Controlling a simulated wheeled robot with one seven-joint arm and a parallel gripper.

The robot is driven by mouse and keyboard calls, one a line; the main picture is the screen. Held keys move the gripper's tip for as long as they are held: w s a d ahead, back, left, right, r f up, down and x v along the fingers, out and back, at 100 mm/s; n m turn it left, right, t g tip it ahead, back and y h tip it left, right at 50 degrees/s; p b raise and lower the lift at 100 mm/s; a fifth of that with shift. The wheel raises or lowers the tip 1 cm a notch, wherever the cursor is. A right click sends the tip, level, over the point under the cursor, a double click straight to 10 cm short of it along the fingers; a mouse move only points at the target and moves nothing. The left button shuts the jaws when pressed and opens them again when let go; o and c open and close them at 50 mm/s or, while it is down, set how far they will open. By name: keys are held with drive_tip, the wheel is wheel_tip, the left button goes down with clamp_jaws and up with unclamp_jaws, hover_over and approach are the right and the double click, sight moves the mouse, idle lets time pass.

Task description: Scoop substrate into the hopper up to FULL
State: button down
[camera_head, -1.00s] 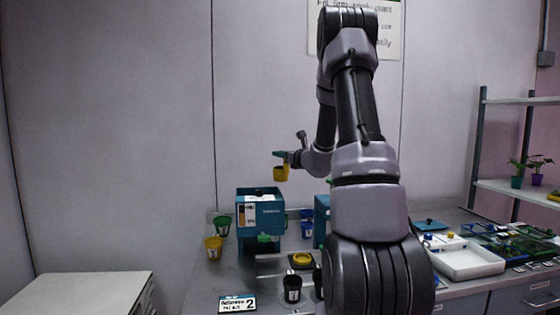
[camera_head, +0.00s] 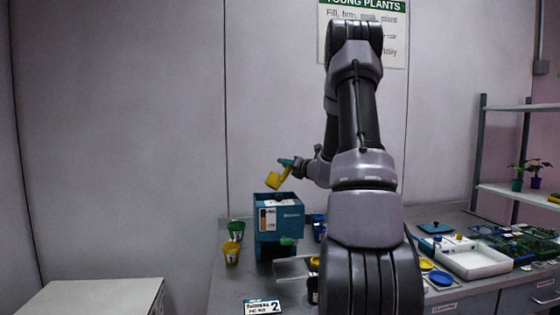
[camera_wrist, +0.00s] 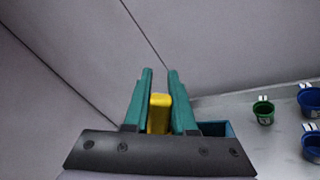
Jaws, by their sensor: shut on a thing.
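My gripper (camera_head: 286,162) has teal fingers and is shut on a yellow scoop (camera_head: 278,178). The scoop hangs tilted above the open top of the blue hopper (camera_head: 290,222), apart from it. The hopper is a box with a pale gauge strip on its front; the gauge marks are too small to read. In the wrist view, the yellow scoop handle (camera_wrist: 158,114) sits between the two teal fingers (camera_wrist: 159,80), and a corner of the hopper (camera_wrist: 217,129) shows behind the gripper. The scoop's inside and the hopper's inside are hidden.
A green pot (camera_head: 236,230) and a yellow pot (camera_head: 231,252) stand left of the hopper. A label card (camera_head: 262,306) with a 2 lies in front. A white tray (camera_head: 475,262) is on the right. My arm hides the middle of the bench.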

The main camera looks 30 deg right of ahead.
drive_tip(key=d+f+m, duration=0.3)
drive_tip(key=f+m, duration=0.3)
drive_tip(key=m, duration=0.2)
drive_tip(key=shift+w, duration=0.2)
drive_tip(key=shift+r, duration=0.15)
idle(0.4)
drive_tip(key=s+a+r+n, duration=0.1)
drive_tip(key=a+r+n, duration=0.6)
drive_tip(key=n, duration=0.8)
drive_tip(key=shift+a+r+n, duration=0.15)
drive_tip(key=shift+r+n, duration=0.15)
drive_tip(key=shift+r, duration=0.65)
drive_tip(key=shift+s+a, duration=0.1)
